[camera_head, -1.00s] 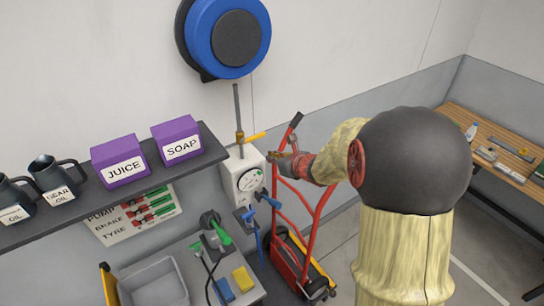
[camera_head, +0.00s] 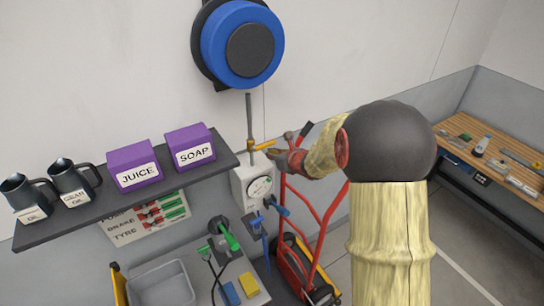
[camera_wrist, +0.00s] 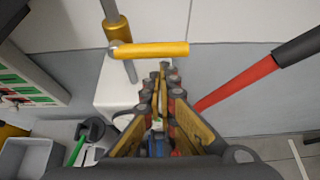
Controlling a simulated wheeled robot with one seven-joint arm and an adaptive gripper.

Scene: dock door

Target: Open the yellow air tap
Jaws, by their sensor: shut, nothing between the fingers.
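The yellow air tap lever (camera_head: 263,145) sits on a brass valve on the grey pipe, above a white gauge box (camera_head: 243,193). It sticks out sideways to the right from the pipe. In the wrist view the lever (camera_wrist: 152,49) lies across the upper middle, just beyond my fingertips. My gripper (camera_wrist: 163,75) is shut and empty, below the lever and in front of the wall. In the head view my gripper (camera_head: 271,154) is close under the lever's outer end. I cannot tell whether it touches the lever.
A red hand truck (camera_head: 320,215) stands just right of the tap, its handle near my arm. A blue hose reel (camera_head: 243,45) hangs above. A dark shelf (camera_head: 120,199) with purple boxes and jugs is left. A wooden bench (camera_head: 490,150) stands far right.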

